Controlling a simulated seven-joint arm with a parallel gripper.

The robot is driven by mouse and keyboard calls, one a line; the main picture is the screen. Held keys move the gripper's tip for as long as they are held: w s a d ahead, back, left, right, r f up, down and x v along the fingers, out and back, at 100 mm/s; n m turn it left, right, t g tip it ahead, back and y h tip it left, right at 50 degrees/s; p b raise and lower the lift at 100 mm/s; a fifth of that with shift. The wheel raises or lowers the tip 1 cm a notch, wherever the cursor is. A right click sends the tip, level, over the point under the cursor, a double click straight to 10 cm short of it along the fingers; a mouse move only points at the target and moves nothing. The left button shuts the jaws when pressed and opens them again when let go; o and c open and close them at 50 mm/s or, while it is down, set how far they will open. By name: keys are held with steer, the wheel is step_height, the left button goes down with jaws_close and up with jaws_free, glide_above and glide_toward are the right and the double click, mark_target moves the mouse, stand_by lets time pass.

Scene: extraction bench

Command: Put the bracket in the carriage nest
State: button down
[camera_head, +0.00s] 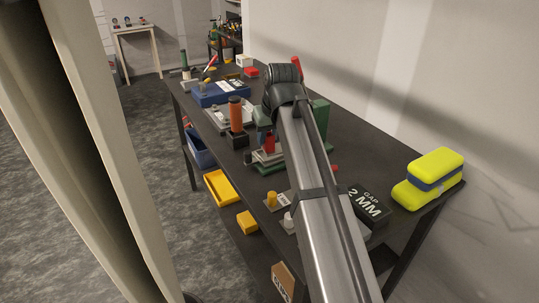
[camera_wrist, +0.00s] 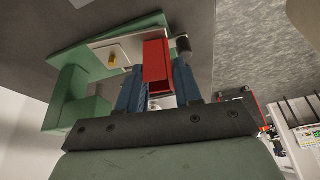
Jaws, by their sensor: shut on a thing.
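The red bracket (camera_wrist: 157,66) is between the blue fingers of my gripper (camera_wrist: 157,88) in the wrist view, and the jaws are shut on it. In the head view the bracket (camera_head: 269,145) shows as a small red piece below my arm. A green fixture (camera_wrist: 70,92) with a pale plate (camera_wrist: 128,47) and a small brass-coloured piece (camera_wrist: 112,61) lies just beyond the fingers; it may be the carriage. In the head view the green fixture (camera_head: 320,114) is partly hidden by my arm. I cannot tell whether the bracket touches the plate, and no nest opening shows clearly.
An orange cylinder on a dark block (camera_head: 236,115) stands left of my gripper. A blue case (camera_head: 221,93) lies farther back. A black "GAP 2 MM" block (camera_head: 368,203) and yellow sponge-like blocks (camera_head: 435,170) are at the near right. My arm crosses the dark bench.

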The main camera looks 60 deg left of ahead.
steer(key=w+a+r+n, duration=0.1)
steer(key=w+a+r, duration=0.15)
steer(key=a, duration=0.55)
glide_above(265, 156)
steer(key=shift+n+g, duration=0.3)
steer(key=shift+n, duration=0.1)
steer(key=shift+f, duration=5.05)
steer(key=shift+f, duration=0.1)
steer(key=c, duration=0.8)
jaws_free()
steer(key=shift+o, duration=0.2)
steer(key=v, duration=1.2)
steer(key=shift+d, duration=0.1)
